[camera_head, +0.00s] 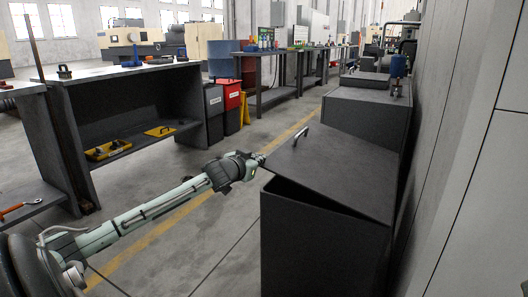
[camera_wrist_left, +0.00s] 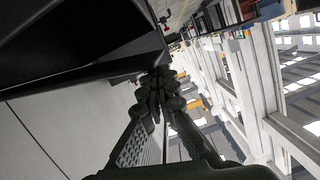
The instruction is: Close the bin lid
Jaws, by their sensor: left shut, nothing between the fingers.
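The dark grey bin (camera_head: 318,252) stands at the lower right of the head view. Its flat lid (camera_head: 345,172) is slightly raised, with a narrow dark wedge of gap at the near side, wider at the left and closing toward the right. A metal handle (camera_head: 300,136) sits on the lid's far left part. My left gripper (camera_head: 261,158) is shut and empty beside the lid's left edge; I cannot tell whether it touches. In the left wrist view the shut fingers (camera_wrist_left: 157,82) are close to a dark bin edge (camera_wrist_left: 110,68). My right gripper is not in view.
A similar dark box (camera_head: 365,110) stands behind the bin, and a grey wall (camera_head: 465,170) runs close along the right. A workbench (camera_head: 125,85) with a lower shelf is at the left. Open concrete floor (camera_head: 190,240) lies between bench and bin.

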